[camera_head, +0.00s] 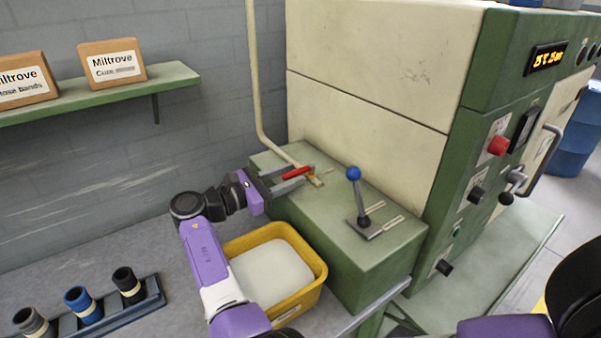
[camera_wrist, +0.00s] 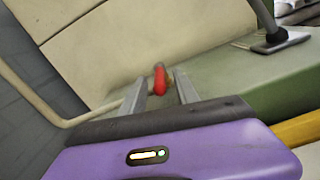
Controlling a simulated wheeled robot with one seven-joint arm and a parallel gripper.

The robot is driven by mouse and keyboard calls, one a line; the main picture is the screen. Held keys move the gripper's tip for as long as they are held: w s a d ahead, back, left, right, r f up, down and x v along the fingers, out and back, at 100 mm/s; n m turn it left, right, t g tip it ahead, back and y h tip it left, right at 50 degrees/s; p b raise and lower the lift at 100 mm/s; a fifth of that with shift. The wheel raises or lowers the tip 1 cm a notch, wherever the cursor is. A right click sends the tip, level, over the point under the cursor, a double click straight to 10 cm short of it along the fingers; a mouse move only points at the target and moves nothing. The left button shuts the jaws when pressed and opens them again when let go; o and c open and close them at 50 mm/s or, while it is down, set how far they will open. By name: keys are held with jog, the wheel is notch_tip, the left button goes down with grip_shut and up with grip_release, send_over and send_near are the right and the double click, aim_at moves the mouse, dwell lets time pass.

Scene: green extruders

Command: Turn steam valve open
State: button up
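The steam valve's red handle (camera_head: 297,172) sits at the lower end of a cream pipe (camera_head: 256,85), beside a brass-coloured fitting (camera_head: 314,179) on top of the green machine housing. My gripper (camera_head: 288,178) reaches it from the left. In the wrist view the red handle (camera_wrist: 160,79) shows between my gripper's two fingers (camera_wrist: 159,84). The fingers are apart, with a narrow gap visible on each side of the handle. I cannot tell whether either finger touches it. The handle's far part is partly hidden in the wrist view.
A blue-knobbed lever (camera_head: 354,174) stands on the housing to the right. A yellow bin (camera_head: 318,266) stands below my arm. A rack (camera_head: 150,298) with several collars is at lower left. A green shelf (camera_head: 100,92) with boxes is on the wall. A tall cream machine (camera_head: 375,80) rises behind.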

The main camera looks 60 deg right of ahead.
aim_at(301, 169)
jog(key=shift+x, duration=1.7)
grip_shut()
